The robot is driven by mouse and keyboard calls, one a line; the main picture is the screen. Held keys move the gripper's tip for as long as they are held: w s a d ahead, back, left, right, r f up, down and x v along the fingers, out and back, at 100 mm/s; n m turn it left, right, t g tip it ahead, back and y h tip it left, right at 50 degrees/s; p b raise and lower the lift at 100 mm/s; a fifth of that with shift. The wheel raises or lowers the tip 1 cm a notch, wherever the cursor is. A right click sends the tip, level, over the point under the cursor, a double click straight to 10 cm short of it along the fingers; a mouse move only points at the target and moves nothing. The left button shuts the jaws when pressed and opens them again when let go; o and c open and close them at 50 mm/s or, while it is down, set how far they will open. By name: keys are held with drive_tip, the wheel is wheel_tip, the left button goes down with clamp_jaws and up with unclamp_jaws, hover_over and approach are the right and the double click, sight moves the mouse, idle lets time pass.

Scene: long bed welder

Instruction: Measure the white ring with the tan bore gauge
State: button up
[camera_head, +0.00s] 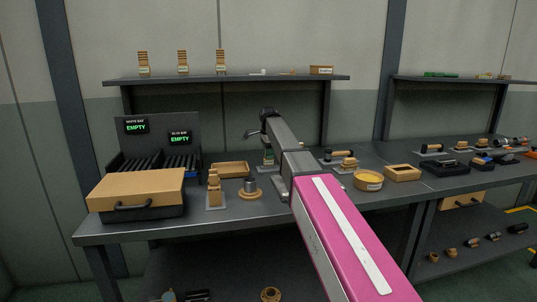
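A tan upright tool (214,187) stands on a small light base at the left of the bench; it may be the bore gauge. Beside it on the right, a grey cylinder (250,185) sits on a round tan base (250,195). I cannot make out a white ring for certain. My arm reaches from the lower right over the bench. Its dark end with a small pale tip, my gripper (252,133), is above the back of the bench, apart from the tan tool. The fingers are too small to tell open from shut. My arm hides part of the bench.
Two signs reading EMPTY stand over dark racks (155,163), behind a tan-lidded case (135,190). A tan tray (230,169), a yellow round container (368,181) and a tan box (402,173) are on the bench. A shelf (200,79) hangs above.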

drive_tip(key=shift+r, duration=0.2)
idle(0.5)
drive_tip(key=shift+r, duration=0.9)
clamp_jaws()
drive_tip(key=shift+r, duration=0.15)
drive_tip(key=shift+r, duration=4.9)
drive_tip(key=shift+s, duration=0.1)
